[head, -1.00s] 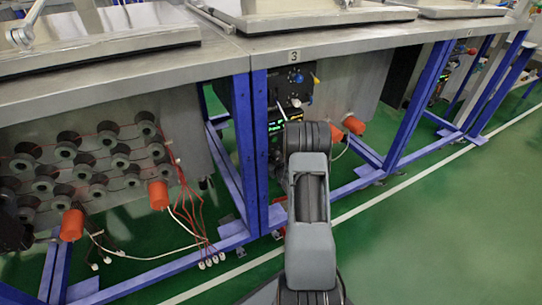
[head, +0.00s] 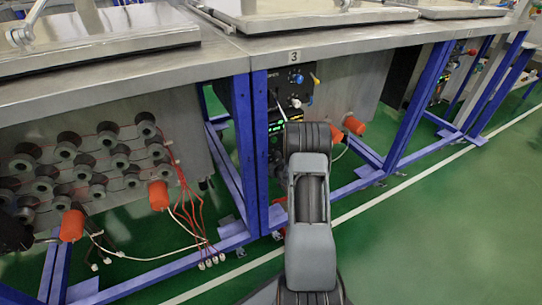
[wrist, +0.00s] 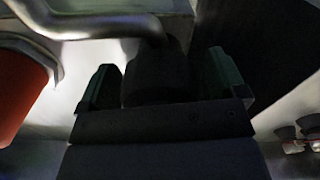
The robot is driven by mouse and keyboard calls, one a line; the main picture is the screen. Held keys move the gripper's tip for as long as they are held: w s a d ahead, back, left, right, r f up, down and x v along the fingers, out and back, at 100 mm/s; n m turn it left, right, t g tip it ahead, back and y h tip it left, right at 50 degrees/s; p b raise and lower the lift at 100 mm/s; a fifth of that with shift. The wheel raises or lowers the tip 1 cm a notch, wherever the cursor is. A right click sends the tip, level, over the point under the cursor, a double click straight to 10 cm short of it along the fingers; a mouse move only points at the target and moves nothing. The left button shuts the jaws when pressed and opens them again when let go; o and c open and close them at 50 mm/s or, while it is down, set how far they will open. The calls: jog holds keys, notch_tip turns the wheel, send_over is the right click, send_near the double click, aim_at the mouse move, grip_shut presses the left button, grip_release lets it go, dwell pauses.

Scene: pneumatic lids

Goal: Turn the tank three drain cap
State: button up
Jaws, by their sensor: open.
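In the wrist view my gripper (wrist: 161,85) is open, with one finger on each side of a dark round cap (wrist: 158,72). The cap sits at the end of a bent metal pipe (wrist: 95,27). It stands between the two fingers, and a narrow gap seems to show on either side. In the head view my arm hides the gripper and the cap. The tank three station is marked by a "3" label (head: 294,56) on its bench edge.
An orange cylinder (wrist: 20,85) is close on the left in the wrist view. In the head view, two orange cylinders (head: 354,125) (head: 336,134) hang right of my arm. Blue frame legs (head: 243,150) and a control panel (head: 283,100) stand to its left. Green floor is clear at right.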

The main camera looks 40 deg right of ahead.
jog(key=s+a+p, duration=0.2)
jog(key=s+p, duration=0.1)
jog(key=s, duration=1)
jog(key=shift+s, duration=0.35)
